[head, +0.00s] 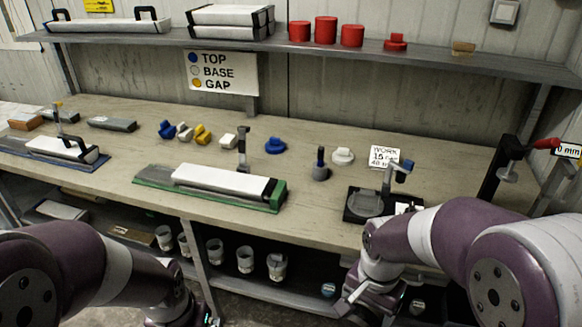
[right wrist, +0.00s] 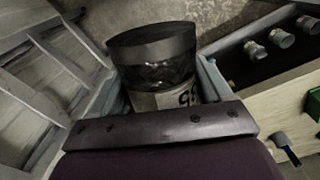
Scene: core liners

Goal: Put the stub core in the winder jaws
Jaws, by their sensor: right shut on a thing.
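My right gripper (right wrist: 158,88) is shut on a short cylinder, which I take to be the stub core (right wrist: 152,44). It has a dark grey cap, a dark glossy band and a pale label with partly hidden digits. In the head view my right gripper (head: 362,298) is low, in front of the bench edge; the held piece is not clear there. A dark upright fixture with a red handle (head: 508,160) stands at the bench's right end. It may be the winder; its jaws cannot be made out. My left gripper (head: 203,317) is at the bottom edge, mostly cut off.
A black-based stand with a grey disc (head: 368,203) is near the front edge. A white block lies on a green tray (head: 150,183). Small coloured pieces lie mid-bench. Several cups (head: 245,258) stand on the lower shelf. Red cylinders (head: 326,30) sit on the upper shelf.

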